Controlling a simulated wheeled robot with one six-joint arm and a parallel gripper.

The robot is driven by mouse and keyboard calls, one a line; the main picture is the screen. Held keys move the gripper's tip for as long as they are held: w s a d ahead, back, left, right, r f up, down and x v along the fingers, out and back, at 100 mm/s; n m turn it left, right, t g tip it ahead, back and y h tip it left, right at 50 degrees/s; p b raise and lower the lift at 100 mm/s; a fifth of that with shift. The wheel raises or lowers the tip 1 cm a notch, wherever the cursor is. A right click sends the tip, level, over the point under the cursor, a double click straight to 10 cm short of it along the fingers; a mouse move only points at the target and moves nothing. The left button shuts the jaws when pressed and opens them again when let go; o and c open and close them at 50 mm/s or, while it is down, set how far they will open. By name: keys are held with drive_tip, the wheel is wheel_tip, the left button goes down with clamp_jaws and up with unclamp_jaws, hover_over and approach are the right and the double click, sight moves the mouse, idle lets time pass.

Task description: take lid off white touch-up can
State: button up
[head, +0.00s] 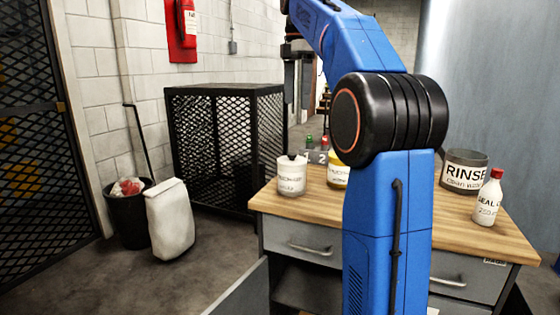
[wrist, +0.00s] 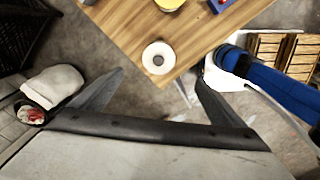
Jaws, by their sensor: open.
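The white touch-up can (head: 291,176) stands upright near the left front corner of the wooden bench top. Its label is too small to read fully. A small dark knob shows on top of its white lid; in the wrist view the can (wrist: 151,66) is seen from above as a pale round with a dark centre. The lid appears to sit on the can. My gripper (wrist: 159,78) is open and empty, above and apart from the can, with its fingers spread wide on either side.
A yellow can (head: 337,172) stands close to the right, partly hidden by my arm. A RINSE bucket (head: 464,172) and a red-capped bottle (head: 489,198) stand on the bench's right. Small red and green items (head: 316,146) are behind. A black mesh cage (head: 228,145) stands left.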

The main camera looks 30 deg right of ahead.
hover_over(292, 154)
drive_tip(key=f, duration=0.7)
drive_tip(key=d+f, duration=0.1)
drive_tip(key=f, duration=0.3)
drive_tip(key=shift+w+f, duration=0.15)
drive_tip(key=shift+f, duration=0.15)
drive_tip(key=shift+a+f, duration=0.2)
drive_tip(key=shift+f, duration=1.2)
drive_tip(key=shift+a+f, duration=0.2)
drive_tip(key=shift+f, duration=1.15)
drive_tip(key=shift+c, duration=0.5)
drive_tip(key=c, duration=1)
